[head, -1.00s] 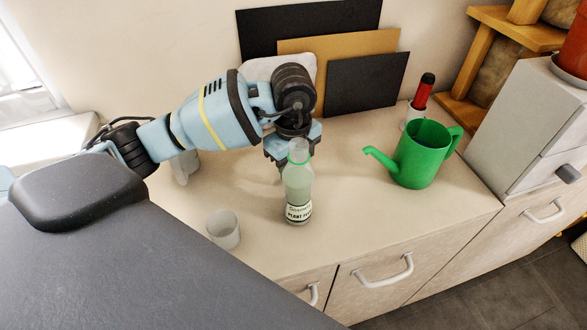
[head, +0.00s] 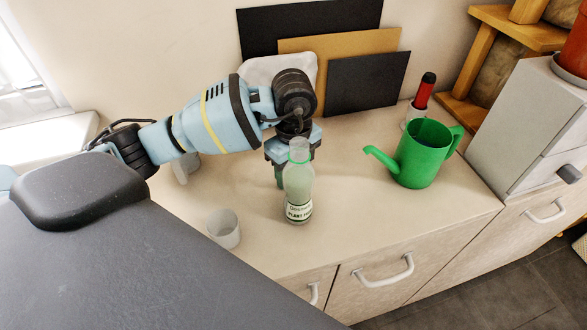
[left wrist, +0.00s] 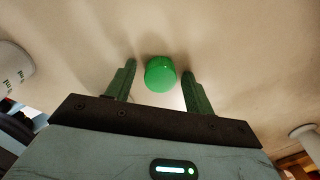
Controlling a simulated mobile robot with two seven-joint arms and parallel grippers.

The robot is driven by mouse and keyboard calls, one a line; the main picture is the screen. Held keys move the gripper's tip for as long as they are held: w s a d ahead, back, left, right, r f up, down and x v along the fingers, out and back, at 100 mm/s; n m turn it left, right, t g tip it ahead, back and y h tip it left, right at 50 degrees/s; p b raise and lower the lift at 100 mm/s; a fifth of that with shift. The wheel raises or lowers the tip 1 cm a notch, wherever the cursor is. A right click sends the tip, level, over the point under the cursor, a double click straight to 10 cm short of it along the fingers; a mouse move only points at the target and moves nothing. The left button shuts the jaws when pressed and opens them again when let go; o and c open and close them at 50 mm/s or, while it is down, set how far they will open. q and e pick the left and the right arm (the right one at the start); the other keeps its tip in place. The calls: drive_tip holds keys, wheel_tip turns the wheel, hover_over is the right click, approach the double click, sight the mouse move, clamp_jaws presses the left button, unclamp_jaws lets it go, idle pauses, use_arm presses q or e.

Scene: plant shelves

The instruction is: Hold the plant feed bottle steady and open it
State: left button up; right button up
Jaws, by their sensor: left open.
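The plant feed bottle (head: 298,192) stands upright on the counter in the head view. It is pale green and clear, with a white label, a green ring round the neck and no green cap on top. My left gripper (head: 281,172) is just behind the bottle, pointing down. In the left wrist view my gripper (left wrist: 160,72) is open, with a green cap (left wrist: 160,74) between its fingers and a gap on each side. I cannot tell whether the cap rests on the counter. A whitish thing with dark lettering at that view's left edge seems to be the bottle. My right gripper is not in view.
A white cup (head: 224,229) stands left of the bottle. A green watering can (head: 424,155) stands to the right, its spout towards the bottle. A red-and-black tool (head: 423,92) stands behind it. Panels (head: 366,84) lean on the wall.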

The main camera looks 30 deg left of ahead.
use_arm(q)
wheel_tip(320, 180, up, 12)
drive_tip(key=p, duration=0.1)
drive_tip(key=shift+r, duration=0.15)
idle(0.6)
